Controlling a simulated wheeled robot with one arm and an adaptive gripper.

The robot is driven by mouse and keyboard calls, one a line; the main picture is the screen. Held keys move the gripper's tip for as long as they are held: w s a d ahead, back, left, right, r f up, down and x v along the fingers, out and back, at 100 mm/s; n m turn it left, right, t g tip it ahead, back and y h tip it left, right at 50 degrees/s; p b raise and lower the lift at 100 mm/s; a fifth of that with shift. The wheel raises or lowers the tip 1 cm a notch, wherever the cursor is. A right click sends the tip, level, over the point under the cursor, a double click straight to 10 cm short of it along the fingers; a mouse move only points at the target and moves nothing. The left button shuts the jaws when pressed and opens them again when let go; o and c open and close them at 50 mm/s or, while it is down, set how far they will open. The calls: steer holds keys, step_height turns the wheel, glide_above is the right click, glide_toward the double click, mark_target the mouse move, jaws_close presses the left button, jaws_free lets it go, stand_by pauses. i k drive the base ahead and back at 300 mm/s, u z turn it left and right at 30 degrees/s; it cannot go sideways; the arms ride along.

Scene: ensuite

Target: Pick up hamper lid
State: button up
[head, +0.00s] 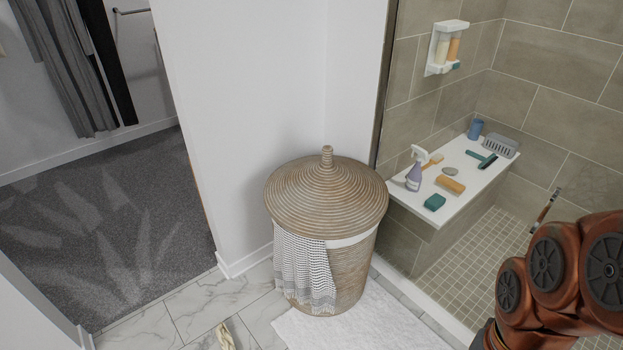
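The hamper lid (322,196) is a round, woven, light brown cone with a small knob (327,156) on top. It sits on the wicker hamper (350,272) in the middle of the head view, by the white wall corner. A black-and-white patterned cloth (304,272) hangs out from under the lid over the hamper's front left side. A strip of white lining shows under the lid at the front right. My gripper is not in view. Only copper-coloured links of my arm show at the lower right, apart from the hamper.
A white shower bench (462,187) to the right holds a spray bottle (415,170), a sponge (450,185) and several other items. A white mat (360,325) lies before the hamper. A tan object (226,336) lies on the marble floor. A doorway opens left onto grey carpet (110,235).

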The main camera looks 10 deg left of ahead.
mark_target(326, 196)
steer(key=u, duration=0.6)
steer(key=i, duration=0.6)
steer(key=u, duration=0.6)
steer(key=i, duration=0.55)
steer(key=u, duration=0.05)
